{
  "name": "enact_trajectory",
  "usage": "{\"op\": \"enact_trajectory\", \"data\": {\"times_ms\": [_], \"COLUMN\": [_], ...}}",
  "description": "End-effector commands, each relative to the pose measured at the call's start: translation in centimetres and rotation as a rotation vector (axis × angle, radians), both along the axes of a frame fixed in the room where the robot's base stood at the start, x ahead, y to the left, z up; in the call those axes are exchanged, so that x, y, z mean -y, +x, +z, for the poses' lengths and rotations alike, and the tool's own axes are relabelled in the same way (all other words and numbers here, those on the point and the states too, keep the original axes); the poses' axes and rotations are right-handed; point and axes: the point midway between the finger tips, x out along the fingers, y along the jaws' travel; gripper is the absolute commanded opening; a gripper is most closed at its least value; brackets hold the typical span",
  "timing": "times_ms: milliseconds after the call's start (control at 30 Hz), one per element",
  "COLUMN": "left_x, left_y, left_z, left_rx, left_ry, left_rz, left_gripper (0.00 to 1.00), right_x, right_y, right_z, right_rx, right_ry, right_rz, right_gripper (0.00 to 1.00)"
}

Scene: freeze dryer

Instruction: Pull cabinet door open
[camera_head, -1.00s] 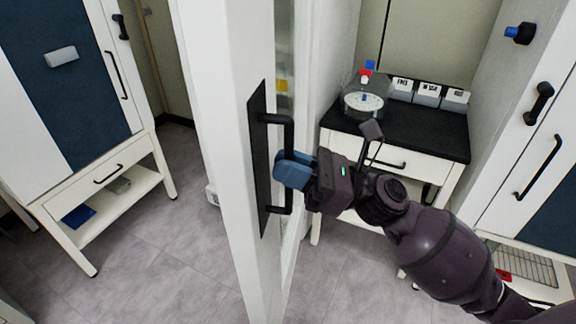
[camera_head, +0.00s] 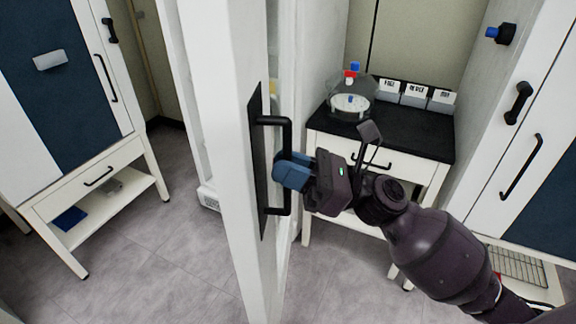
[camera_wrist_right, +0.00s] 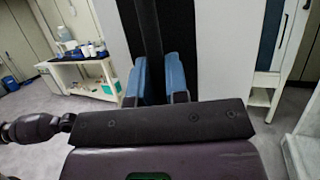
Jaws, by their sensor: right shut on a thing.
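The white cabinet door (camera_head: 222,150) stands ajar in the middle of the head view, seen nearly edge-on, with part of the cabinet's inside showing behind it. A black bar handle (camera_head: 288,133) on a black plate (camera_head: 257,160) is fixed to the door. My right gripper (camera_head: 281,170), with blue fingers, is shut on the handle at its middle. In the right wrist view the blue fingers (camera_wrist_right: 155,80) stand on either side of the dark vertical bar (camera_wrist_right: 149,35). My left gripper is not in view.
A white table (camera_head: 375,165) with a black top holds a clear round device (camera_head: 350,103) and labelled boxes (camera_head: 414,94), behind my right arm. A blue-and-white cabinet on a stand (camera_head: 62,95) is at left, another cabinet (camera_head: 505,185) at right. Grey floor (camera_head: 165,260) is clear left of the door.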

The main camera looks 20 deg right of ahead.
Motion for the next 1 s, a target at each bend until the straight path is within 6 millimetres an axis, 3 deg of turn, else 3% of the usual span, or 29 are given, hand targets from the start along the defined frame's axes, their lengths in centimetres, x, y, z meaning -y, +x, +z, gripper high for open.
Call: {"op": "enact_trajectory", "data": {"times_ms": [100,133,300,667,1000], "left_x": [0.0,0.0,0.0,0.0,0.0], "left_y": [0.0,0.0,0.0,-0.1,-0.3], "left_z": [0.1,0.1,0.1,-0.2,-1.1], "left_rx": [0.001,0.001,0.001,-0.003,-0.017], "left_ry": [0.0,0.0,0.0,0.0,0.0], "left_rz": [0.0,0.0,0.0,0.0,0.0], "left_gripper": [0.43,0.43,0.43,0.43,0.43], "right_x": [0.0,0.0,0.0,0.5,5.1], "right_y": [0.0,0.0,0.0,-0.2,-2.6], "right_z": [0.2,0.2,0.1,-0.3,-2.6], "right_rx": [0.002,0.002,0.002,-0.001,-0.006], "right_ry": [0.001,0.001,0.0,0.001,0.0], "right_rz": [-0.002,-0.002,-0.001,-0.003,-0.004], "right_gripper": [0.0,0.18,0.39,0.39,0.39]}}
